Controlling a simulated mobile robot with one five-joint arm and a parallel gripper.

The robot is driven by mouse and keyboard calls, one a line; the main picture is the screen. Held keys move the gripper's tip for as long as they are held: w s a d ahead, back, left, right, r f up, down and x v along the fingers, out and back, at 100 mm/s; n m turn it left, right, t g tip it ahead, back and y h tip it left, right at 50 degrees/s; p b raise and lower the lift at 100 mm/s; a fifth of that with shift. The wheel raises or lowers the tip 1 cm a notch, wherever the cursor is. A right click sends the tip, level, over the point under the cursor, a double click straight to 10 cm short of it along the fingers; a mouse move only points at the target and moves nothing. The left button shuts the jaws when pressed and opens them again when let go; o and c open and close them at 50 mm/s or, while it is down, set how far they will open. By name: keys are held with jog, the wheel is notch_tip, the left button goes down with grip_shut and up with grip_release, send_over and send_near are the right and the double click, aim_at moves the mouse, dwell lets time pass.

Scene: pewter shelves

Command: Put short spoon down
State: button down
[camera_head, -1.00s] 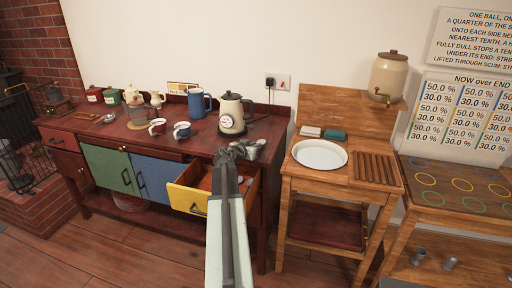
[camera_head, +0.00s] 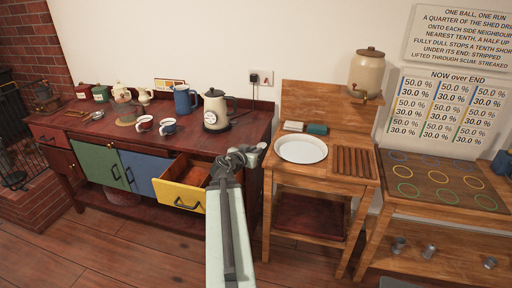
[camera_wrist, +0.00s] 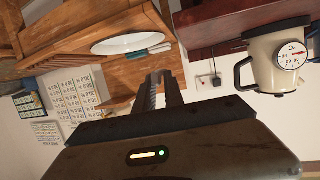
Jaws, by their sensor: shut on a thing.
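My gripper (camera_head: 238,158) is out in front, above the right end of the dark red sideboard and the open yellow drawer. Its jaws (camera_wrist: 165,88) show in the wrist view, close together. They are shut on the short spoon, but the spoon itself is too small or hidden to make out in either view. The sideboard top (camera_head: 225,143) is just behind my gripper, and the white plate (camera_head: 301,149) is to its right on the wooden stand.
The yellow-fronted drawer (camera_head: 180,196) stands open. A cream kettle (camera_head: 214,110), blue jug (camera_head: 184,99) and two mugs stand on the sideboard. A slatted rack (camera_head: 353,161) is beside the plate. A round metal utensil (camera_head: 97,115) lies far left. A ringed hob top (camera_head: 440,182) is at right.

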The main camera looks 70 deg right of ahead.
jog(key=shift+s+a, duration=0.1)
jog(key=shift+s, duration=0.15)
